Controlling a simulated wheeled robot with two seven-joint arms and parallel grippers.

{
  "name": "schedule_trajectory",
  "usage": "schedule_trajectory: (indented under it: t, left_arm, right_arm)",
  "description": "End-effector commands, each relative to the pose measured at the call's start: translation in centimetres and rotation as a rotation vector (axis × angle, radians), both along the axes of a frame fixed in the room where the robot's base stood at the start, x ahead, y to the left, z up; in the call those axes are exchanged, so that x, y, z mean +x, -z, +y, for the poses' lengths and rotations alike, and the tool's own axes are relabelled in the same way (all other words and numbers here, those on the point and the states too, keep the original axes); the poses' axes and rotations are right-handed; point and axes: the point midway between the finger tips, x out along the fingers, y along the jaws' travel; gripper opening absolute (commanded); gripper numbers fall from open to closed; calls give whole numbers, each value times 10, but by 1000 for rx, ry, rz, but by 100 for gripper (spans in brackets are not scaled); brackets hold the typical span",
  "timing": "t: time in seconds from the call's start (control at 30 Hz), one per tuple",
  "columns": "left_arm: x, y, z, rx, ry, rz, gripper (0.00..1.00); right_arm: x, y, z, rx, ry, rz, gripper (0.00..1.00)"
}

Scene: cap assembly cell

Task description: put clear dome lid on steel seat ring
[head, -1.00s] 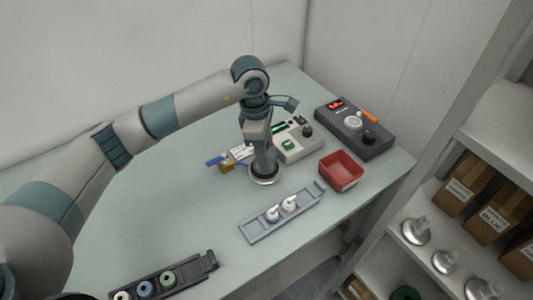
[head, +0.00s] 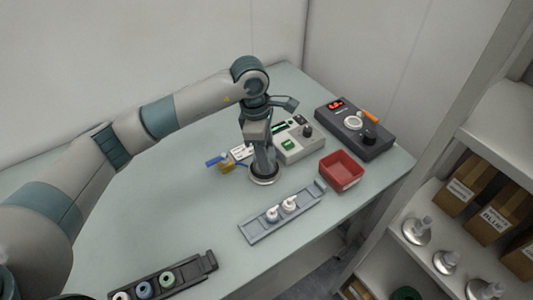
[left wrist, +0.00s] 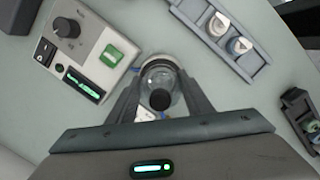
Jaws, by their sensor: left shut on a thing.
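My left gripper (head: 263,172) points straight down at the table and is shut on the clear dome lid (left wrist: 173,84). In the left wrist view the lid's dark knob (left wrist: 160,99) sits between the fingertips, with the clear dome beyond it. The steel seat ring (head: 265,182) shows as a bright round rim under the fingers in the head view. The lid is at the ring; whether it rests on it or hangs just above I cannot tell. The fingers hide most of the lid in the head view. My right gripper is not in view.
A light box with a green button (head: 288,146) stands close behind the gripper. A dark control box (head: 355,128), a red bin (head: 341,171) and a grey rail with white-topped parts (head: 281,216) lie to the right. A dark rail (head: 165,278) is at front left. The left table area is clear.

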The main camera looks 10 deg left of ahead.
Motion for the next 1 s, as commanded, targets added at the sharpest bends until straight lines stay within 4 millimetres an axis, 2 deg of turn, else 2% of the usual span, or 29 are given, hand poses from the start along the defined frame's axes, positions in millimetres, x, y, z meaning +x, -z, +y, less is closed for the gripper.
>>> schedule_trajectory:
  t: [0.67, 0.7, 0.8, 1.0]
  left_arm:
    - [0, 7, 0, 1, 0, 0, 24]
    - [0, 7, 0, 1, 0, 0, 48]
    - [0, 8, 0, 1, 0, 0, 68]
    - [0, 10, 0, 0, 0, 0, 68]
  right_arm:
    - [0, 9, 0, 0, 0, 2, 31]
    - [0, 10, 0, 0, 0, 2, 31]
    - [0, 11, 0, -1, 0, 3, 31]
    - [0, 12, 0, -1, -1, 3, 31]
